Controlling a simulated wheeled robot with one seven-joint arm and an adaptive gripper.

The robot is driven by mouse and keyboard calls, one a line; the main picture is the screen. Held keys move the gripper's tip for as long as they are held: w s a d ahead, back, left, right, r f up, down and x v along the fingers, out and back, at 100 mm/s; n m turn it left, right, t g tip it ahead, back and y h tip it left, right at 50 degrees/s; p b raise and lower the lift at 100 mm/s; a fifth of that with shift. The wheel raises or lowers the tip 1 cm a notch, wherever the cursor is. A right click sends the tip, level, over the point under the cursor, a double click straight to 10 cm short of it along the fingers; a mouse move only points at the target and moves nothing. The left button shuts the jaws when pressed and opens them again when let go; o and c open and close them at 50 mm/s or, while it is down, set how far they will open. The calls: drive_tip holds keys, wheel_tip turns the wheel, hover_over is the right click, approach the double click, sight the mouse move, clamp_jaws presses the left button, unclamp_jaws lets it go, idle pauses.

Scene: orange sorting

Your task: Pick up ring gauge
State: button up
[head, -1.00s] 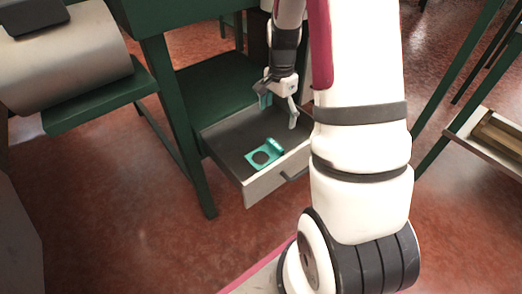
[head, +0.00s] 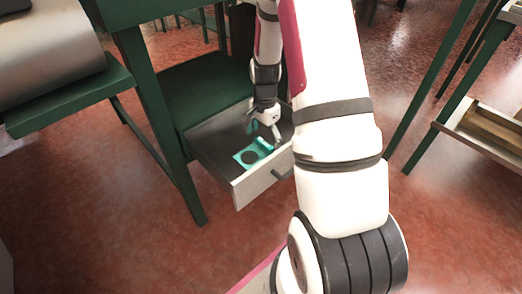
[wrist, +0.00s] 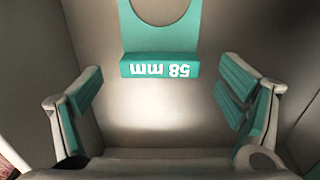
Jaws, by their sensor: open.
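The ring gauge (head: 246,158) is a flat teal plate with a round hole and a raised end block. It lies in the open drawer (head: 216,165), near its front. In the wrist view the ring gauge (wrist: 160,66) is at the top centre, with its "58 mm" block facing my gripper and its hole partly cut off by the frame edge. My gripper (head: 264,132) is inside the drawer, just behind the gauge's block end. In the wrist view my gripper (wrist: 162,105) is open, with teal pads apart on both sides and nothing between them.
The drawer's front panel (head: 262,179) with a dark handle (head: 283,172) stands before the gauge. A green cabinet shelf (head: 205,90) is behind. A green table with a metal roll (head: 50,55) is at the left. A wooden tray (head: 495,130) is at the right.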

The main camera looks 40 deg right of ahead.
wheel_tip(320, 180, down, 2)
drive_tip(key=shift+f+b, duration=0.1)
drive_tip(key=shift+b, duration=0.2)
drive_tip(key=c, duration=1.2)
drive_tip(key=shift+r, duration=0.2)
